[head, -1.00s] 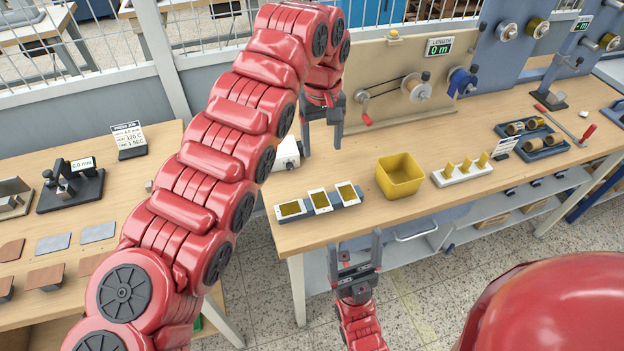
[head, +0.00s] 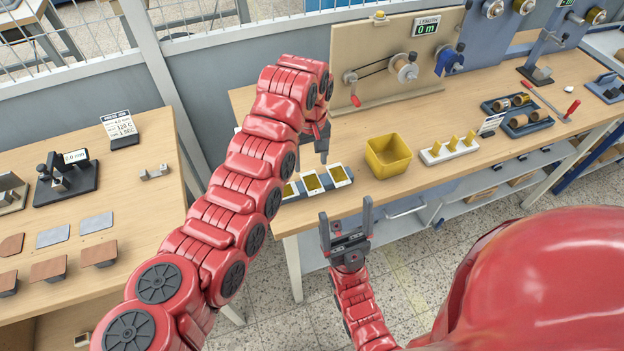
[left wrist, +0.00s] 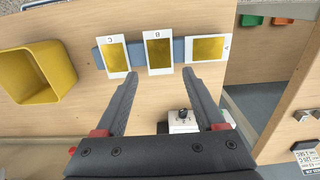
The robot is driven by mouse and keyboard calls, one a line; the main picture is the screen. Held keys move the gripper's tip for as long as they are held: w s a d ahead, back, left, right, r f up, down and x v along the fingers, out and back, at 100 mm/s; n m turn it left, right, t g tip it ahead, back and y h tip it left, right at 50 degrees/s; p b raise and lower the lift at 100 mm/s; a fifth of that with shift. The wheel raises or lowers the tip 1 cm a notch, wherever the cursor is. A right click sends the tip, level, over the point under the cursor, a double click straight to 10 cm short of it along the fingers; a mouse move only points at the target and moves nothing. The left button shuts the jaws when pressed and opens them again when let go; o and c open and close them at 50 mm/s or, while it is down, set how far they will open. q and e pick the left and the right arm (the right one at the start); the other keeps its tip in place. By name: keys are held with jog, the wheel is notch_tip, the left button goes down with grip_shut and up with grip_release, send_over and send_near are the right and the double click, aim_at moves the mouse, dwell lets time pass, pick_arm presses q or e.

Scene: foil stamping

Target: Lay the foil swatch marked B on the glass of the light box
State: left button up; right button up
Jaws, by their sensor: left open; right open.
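The swatch marked B (left wrist: 159,52) is a white card with a gold foil panel. It is the middle of three cards on a blue-grey rack (left wrist: 179,50), between C (left wrist: 116,54) and A (left wrist: 207,49). The middle card also shows in the head view (head: 312,184). My left gripper (left wrist: 160,74) is open and empty, its fingers pointing towards B's near end, one to each side; contact cannot be told. My right gripper (head: 346,210) is open and empty in front of the bench edge. A white box with a dark knob (left wrist: 183,122) is partly hidden; I cannot tell whether it is the light box.
A yellow bin (head: 388,156) stands right of the rack, then a white holder with gold pieces (head: 449,149). A winding board (head: 378,62) stands behind. A separate table (head: 112,180) on the left carries a gauge and several plates. My left arm hides part of the bench.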

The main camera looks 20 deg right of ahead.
aim_at(310, 179)
pick_arm(q)
jog(key=shift+f, duration=0.25)
notch_tip(310, 179, down, 4)
jog(key=p, duration=0.3)
jog(key=shift+f, duration=0.2)
jog(key=shift+w+f, duration=0.1)
jog(key=shift+f, duration=0.25)
jog(key=shift+f, duration=0.15)
jog(key=c, duration=1.1)
jog(key=shift+w+r, duration=0.1)
jog(key=shift+r, duration=0.15)
